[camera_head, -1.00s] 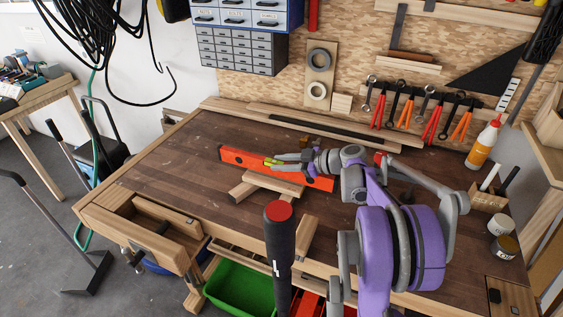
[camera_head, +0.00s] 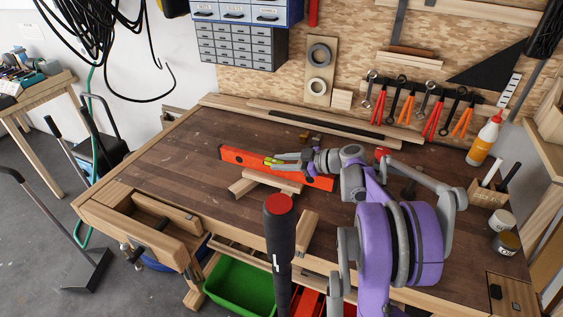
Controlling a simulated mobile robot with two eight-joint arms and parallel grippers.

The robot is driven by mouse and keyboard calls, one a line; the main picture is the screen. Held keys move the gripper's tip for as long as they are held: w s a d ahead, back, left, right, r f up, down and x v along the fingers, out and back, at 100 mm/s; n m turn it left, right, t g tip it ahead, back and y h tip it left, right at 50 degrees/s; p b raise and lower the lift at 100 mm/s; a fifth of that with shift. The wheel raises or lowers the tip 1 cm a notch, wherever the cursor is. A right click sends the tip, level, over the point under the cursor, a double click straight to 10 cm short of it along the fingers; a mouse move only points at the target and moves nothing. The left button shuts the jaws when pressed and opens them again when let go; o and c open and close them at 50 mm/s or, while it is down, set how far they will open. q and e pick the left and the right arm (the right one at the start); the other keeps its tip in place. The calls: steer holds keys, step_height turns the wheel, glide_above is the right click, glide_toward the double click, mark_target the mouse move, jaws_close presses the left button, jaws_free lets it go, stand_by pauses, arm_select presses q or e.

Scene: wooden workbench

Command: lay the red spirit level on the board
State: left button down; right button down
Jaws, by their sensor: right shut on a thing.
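The red spirit level (camera_head: 240,156) is a long orange-red bar at the middle of the bench, slanting down to the right. My right gripper (camera_head: 271,161) is shut on it near its middle and hides part of it. The level's right end (camera_head: 322,183) shows beyond the gripper. The pale wooden board (camera_head: 272,179) lies in front of the level, raised on wooden pieces. The level shows just behind the board; I cannot tell whether they touch. My left gripper is not in view.
A dark handle with a red top (camera_head: 279,235) rises in front of the board. A glue bottle (camera_head: 484,139), a pen box (camera_head: 487,195) and jars (camera_head: 501,222) stand at the right. The left bench top is clear.

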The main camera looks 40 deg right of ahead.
steer(key=shift+f, duration=0.1)
steer(key=c, duration=0.5)
jaws_free()
steer(key=v, duration=1.1)
steer(key=shift+w, duration=0.1)
